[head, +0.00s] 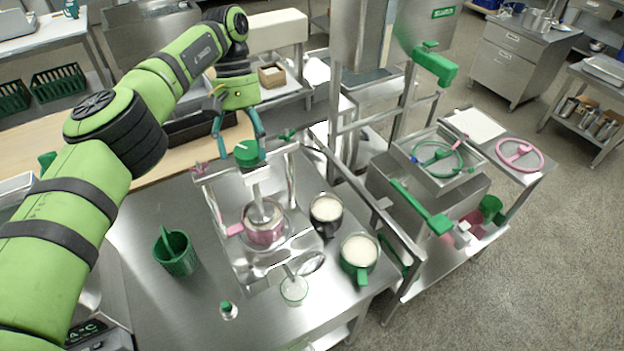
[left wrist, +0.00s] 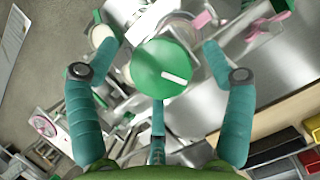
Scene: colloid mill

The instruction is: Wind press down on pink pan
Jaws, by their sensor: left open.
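The press is a clear and metal frame with a green knob (head: 246,152) on top of a vertical screw (head: 258,190). The pink pan (head: 264,234) sits under the screw, with its handle to the left. I cannot tell whether the press plate touches what is in the pan. My left gripper (head: 239,133) is open and empty, just above the knob, pointing down. In the left wrist view the knob (left wrist: 160,70), with a white mark, lies between the spread teal fingers (left wrist: 160,48). Contact with it is not clear. My right gripper is out of view.
A dark cup (head: 326,226) and a green mug (head: 358,268) stand right of the press. A green container (head: 175,253) stands to its left, and a glass (head: 293,290) and a small green-capped bottle (head: 228,311) in front. A metal machine (head: 428,200) is at the right.

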